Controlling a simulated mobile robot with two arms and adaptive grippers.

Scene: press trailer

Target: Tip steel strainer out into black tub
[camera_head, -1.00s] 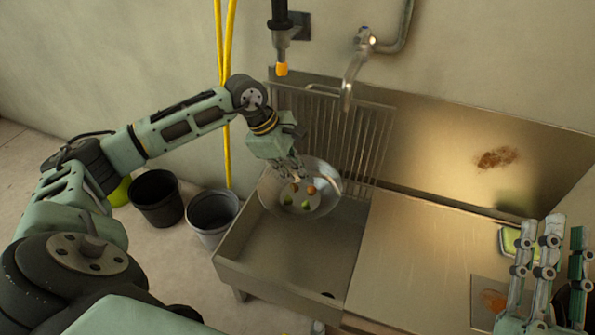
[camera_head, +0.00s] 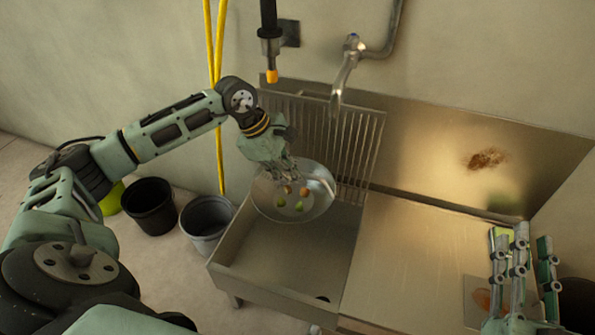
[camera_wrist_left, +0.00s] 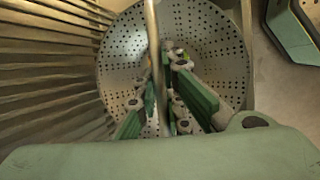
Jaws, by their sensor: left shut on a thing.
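The steel strainer (camera_head: 318,207) is a round perforated bowl above the left part of the sink, with several small green and orange-brown pieces inside it. My left gripper (camera_head: 289,180) is shut on the strainer at its far side. In the left wrist view, the strainer's perforated wall (camera_wrist_left: 213,45) shows behind my left fingers (camera_wrist_left: 175,100), with a thin metal bar across it. The black tub (camera_head: 149,207) stands on the floor left of the sink, well apart from the strainer. My right gripper (camera_head: 522,268) is open and empty at the lower right.
A dark grey tub (camera_head: 206,225) stands between the black tub and the sink (camera_head: 270,255). A yellow-green tub (camera_head: 111,200) is partly hidden behind my left arm. A slatted rack (camera_head: 350,150) leans behind the strainer, below a tap (camera_head: 343,80).

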